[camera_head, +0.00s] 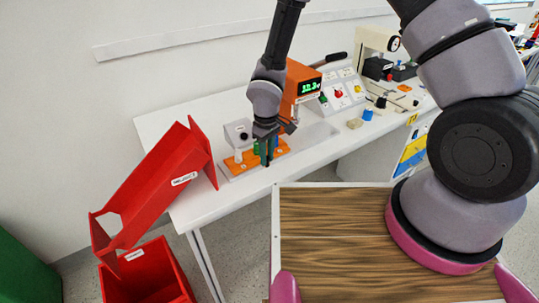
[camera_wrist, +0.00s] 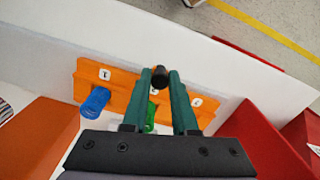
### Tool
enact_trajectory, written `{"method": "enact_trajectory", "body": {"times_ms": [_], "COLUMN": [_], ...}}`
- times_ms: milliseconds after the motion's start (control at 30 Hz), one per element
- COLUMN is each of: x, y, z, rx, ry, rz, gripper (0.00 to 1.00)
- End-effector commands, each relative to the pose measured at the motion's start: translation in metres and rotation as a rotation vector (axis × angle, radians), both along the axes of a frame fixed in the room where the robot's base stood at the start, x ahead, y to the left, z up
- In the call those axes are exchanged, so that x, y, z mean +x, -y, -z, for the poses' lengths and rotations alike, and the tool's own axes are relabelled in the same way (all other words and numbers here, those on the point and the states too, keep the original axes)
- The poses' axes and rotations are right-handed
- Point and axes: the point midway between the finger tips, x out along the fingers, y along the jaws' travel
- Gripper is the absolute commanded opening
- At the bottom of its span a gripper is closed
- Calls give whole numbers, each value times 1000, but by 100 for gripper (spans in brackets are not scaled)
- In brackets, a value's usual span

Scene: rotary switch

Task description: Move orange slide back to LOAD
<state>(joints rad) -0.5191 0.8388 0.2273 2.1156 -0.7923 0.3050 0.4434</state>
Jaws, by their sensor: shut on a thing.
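The orange slide (camera_head: 232,166) lies near the front edge of the white bench, and it also shows in the wrist view (camera_wrist: 122,90) with small white labels. My gripper (camera_head: 266,160) points down over it. In the wrist view my gripper (camera_wrist: 161,78) has its green fingers closed around a black knob (camera_wrist: 160,75) at the slide's bench-edge side. A green cylinder (camera_wrist: 150,117) shows between the fingers, and a blue cylinder (camera_wrist: 95,101) stands at the left of the slide. How the knob joins the slide is partly hidden by the fingers. I cannot read LOAD.
An orange device with a green display (camera_head: 309,87) stands behind my gripper, and a grey box (camera_head: 238,133) stands beside the slide. A red chute (camera_head: 160,190) is left of the bench, above a red bin (camera_head: 148,275). A switch panel (camera_head: 340,92) stands farther right.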

Motion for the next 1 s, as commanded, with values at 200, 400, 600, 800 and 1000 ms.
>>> {"method": "enact_trajectory", "body": {"times_ms": [200, 400, 600, 800, 1000], "x": [-2, -2, -1, 0, -1], "y": [-4, -3, -3, -3, -4], "z": [0, 0, -16, -56, -91], "rx": [6, 5, 6, 8, 7], "ry": [-1, -1, 0, 3, 1], "rz": [-7, -6, -3, -4, -5], "gripper": [57, 57, 57, 57, 57]}}
